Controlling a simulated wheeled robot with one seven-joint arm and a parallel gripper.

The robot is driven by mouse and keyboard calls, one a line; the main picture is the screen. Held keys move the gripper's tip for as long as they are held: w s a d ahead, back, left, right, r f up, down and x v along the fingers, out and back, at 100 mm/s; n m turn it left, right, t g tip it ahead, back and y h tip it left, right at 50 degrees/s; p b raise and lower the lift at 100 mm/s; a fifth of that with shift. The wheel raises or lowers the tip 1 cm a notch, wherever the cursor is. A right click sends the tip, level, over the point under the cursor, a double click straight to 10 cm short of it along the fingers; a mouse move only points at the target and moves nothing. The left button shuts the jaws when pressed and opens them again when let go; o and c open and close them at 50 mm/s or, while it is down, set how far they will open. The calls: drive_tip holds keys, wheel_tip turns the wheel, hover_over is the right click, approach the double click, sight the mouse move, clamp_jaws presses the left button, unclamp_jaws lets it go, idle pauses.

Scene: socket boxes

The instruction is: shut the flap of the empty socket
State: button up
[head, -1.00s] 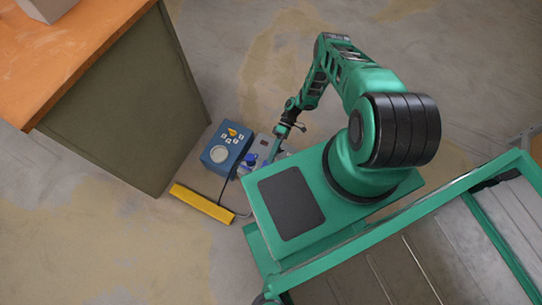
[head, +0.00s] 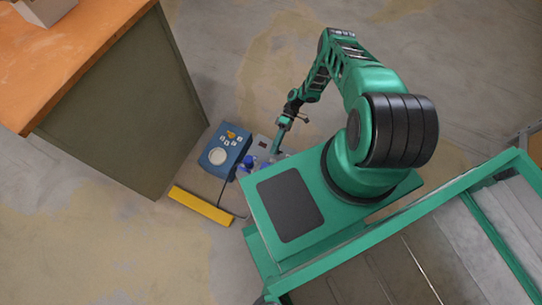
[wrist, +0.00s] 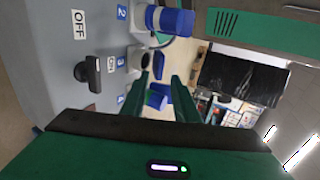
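The grey socket box (wrist: 60,60) fills the left of the wrist view, with OFF and ON labels and a black rotary switch (wrist: 88,73). Its sockets stick out to the right beside blue number labels. The upper one, by label 2, carries a blue part (wrist: 172,21). The middle socket (wrist: 138,62), by label 3, looks dark inside, with a blue part (wrist: 158,66) beside it. A lower blue part (wrist: 157,98) shows between my fingers. My gripper (wrist: 161,84) is open, its fingers apart; contact is unclear.
A blue box with buttons and a round pale dial (head: 224,150) stands left of the socket box. A yellow bar (head: 200,206) lies on the floor before it. An orange-topped cabinet (head: 120,110) stands at upper left. Floor beyond my arm is clear.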

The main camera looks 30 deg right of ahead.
drive_tip(key=shift+v, duration=2.75)
